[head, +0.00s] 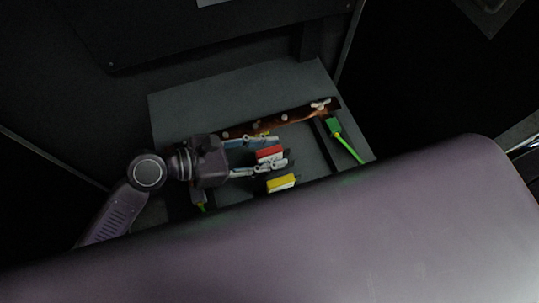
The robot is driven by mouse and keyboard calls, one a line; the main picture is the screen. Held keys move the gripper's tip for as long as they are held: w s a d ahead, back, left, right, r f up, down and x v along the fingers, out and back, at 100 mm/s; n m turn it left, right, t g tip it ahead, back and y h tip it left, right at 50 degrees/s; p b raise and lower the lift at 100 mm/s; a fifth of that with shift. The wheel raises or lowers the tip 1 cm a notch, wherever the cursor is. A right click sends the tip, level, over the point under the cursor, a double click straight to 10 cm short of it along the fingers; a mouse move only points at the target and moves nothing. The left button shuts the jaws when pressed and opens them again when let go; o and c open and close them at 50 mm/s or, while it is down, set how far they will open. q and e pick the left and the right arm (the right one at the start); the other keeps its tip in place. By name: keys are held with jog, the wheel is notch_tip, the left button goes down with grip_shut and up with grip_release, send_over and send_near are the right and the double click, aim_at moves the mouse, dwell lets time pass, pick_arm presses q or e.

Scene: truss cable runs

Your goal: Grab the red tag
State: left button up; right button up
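The red tag (269,153) is a small red block with a pale lower edge, in the middle of the head view on a dark grey panel. My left gripper (281,153) reaches in from the left, with one finger above and one below the red tag. The fingers are spread apart, with the tag in the gap between them. I cannot tell whether either finger touches it. My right gripper is not in view.
A yellow tag (281,183) lies just below the lower finger. A brown bar (285,119) with pale pegs runs above the gripper. A green piece (335,127) with a green cable is at the right. My large arm link covers the foreground.

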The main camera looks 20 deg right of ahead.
pick_arm(q)
jog(key=shift+c, duration=1.4)
jog(key=c, duration=0.5)
grip_shut()
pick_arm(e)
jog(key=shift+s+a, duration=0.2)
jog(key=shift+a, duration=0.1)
